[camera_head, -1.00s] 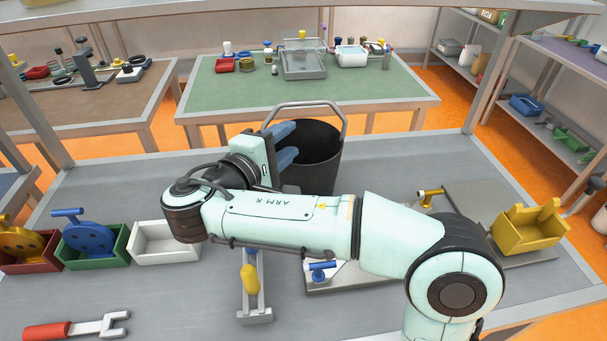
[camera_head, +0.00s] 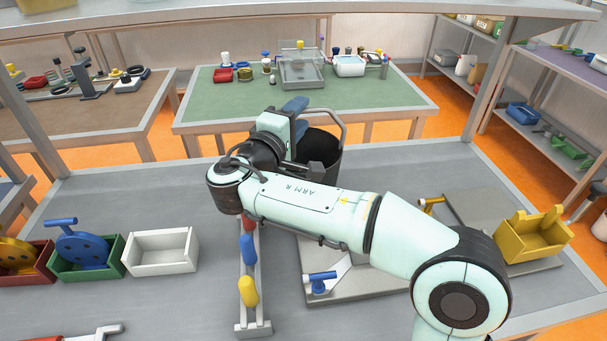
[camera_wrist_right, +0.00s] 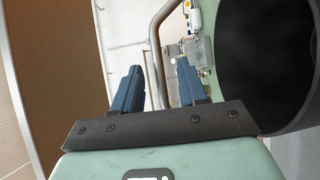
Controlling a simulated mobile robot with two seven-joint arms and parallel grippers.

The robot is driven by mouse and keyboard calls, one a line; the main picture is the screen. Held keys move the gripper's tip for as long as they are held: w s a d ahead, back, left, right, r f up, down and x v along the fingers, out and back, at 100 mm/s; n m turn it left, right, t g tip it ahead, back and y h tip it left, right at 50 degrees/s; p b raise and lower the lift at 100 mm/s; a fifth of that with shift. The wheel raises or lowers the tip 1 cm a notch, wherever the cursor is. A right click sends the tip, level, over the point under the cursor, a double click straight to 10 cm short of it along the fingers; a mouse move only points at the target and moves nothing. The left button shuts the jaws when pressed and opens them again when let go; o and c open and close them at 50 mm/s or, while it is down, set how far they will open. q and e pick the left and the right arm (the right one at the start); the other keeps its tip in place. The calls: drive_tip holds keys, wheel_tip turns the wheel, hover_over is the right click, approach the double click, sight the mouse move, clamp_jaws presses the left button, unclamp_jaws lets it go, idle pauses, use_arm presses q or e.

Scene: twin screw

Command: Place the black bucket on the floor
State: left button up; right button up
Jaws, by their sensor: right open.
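The black bucket (camera_head: 326,152) stands at the far side of the grey workbench (camera_head: 150,200) in the head view, partly hidden behind my right arm. Its grey handle (camera_head: 343,128) stands up over the rim. My right gripper (camera_head: 292,108), with blue fingers, is at the bucket's left side, at about handle height. In the right wrist view, the gripper (camera_wrist_right: 158,78) is open, and the handle bar (camera_wrist_right: 153,55) shows between its two fingers. I cannot tell whether they touch it. The bucket's dark opening (camera_wrist_right: 265,60) fills the right of that view. My left gripper is not in view.
Beyond the bench is orange floor (camera_head: 440,95) and a green table (camera_head: 220,108) with small items. On the bench are a white tray (camera_head: 160,265), a yellow bin (camera_head: 532,243) and coloured handles on a rack (camera_head: 253,327). Shelving stands at right.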

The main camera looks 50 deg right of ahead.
drive_tip(key=shift+x, duration=1.35)
clamp_jaws()
drive_tip(key=shift+r, duration=0.1)
